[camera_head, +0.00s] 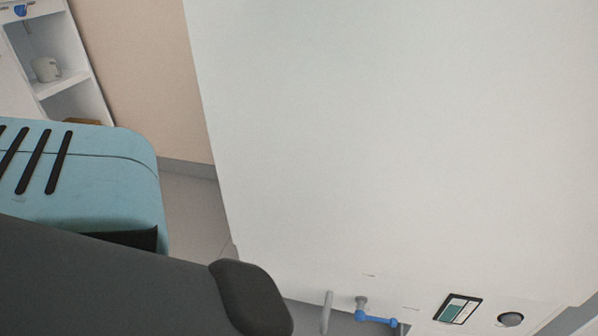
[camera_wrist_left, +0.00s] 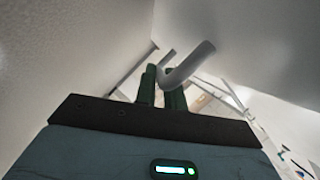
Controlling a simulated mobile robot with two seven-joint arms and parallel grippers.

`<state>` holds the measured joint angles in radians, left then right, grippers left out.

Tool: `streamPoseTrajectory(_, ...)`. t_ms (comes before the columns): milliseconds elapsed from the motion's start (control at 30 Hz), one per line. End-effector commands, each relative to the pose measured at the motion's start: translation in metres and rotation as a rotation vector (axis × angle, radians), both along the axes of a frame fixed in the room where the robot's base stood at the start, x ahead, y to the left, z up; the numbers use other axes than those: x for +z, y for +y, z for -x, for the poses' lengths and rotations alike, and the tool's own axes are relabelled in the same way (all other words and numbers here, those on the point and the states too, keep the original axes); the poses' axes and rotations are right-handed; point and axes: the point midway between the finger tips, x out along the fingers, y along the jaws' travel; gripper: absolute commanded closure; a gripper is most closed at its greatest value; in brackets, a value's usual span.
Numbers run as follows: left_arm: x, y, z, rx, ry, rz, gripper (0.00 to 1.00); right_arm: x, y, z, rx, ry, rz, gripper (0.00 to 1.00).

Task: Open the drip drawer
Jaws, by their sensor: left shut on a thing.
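In the left wrist view, my left gripper (camera_wrist_left: 162,84) has its two dark green fingers shut on a curved grey handle (camera_wrist_left: 192,64). The handle bends down between the fingertips, and its free length rises to the right. A pale grey upright bar (camera_head: 327,312) at the bottom edge of the head view may be part of the same handle; I cannot tell. The drip drawer's front and any gap around it cannot be made out. My left gripper's fingers do not show in the head view. My right gripper is in neither view.
A large white panel (camera_head: 390,150) fills most of the head view. Low on it are a blue lever (camera_head: 376,319), a small display (camera_head: 457,308) and a dark round knob (camera_head: 511,319). A white shelf (camera_head: 62,84) with a cup (camera_head: 46,69) stands at the far left.

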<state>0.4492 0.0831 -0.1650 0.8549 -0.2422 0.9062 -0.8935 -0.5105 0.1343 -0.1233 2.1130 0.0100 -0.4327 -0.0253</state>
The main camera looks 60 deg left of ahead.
Motion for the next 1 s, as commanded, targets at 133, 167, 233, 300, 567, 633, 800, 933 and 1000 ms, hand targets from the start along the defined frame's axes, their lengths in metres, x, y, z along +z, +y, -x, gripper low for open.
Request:
streamPoseTrajectory(133,-0.001,0.001,0.002,0.001,0.004,-0.002,1.0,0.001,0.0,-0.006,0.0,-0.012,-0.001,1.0)
streamPoseTrajectory(167,-0.001,0.001,0.002,0.001,0.004,-0.002,1.0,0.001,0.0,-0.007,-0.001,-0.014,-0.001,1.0)
streamPoseTrajectory(233,-0.001,0.001,0.002,0.001,0.004,-0.002,1.0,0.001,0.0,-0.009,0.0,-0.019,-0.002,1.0)
streamPoseTrajectory(300,-0.001,0.001,0.002,0.001,0.004,-0.002,1.0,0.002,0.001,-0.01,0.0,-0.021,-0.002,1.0)
streamPoseTrajectory(567,-0.001,0.001,0.001,0.001,0.003,-0.001,0.67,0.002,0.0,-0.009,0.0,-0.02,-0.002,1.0)
streamPoseTrajectory(633,0.0,0.001,0.001,0.0,0.001,-0.001,0.67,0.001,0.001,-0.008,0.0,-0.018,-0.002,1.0)
streamPoseTrajectory(800,0.0,0.001,0.003,0.0,0.002,0.0,0.67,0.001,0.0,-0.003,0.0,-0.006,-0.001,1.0)
streamPoseTrajectory(933,0.003,0.006,0.015,0.0,0.004,0.0,0.67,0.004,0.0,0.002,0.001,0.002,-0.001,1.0)
streamPoseTrajectory(1000,0.006,0.01,0.025,0.0,0.005,-0.002,0.67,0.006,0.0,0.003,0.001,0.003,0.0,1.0)
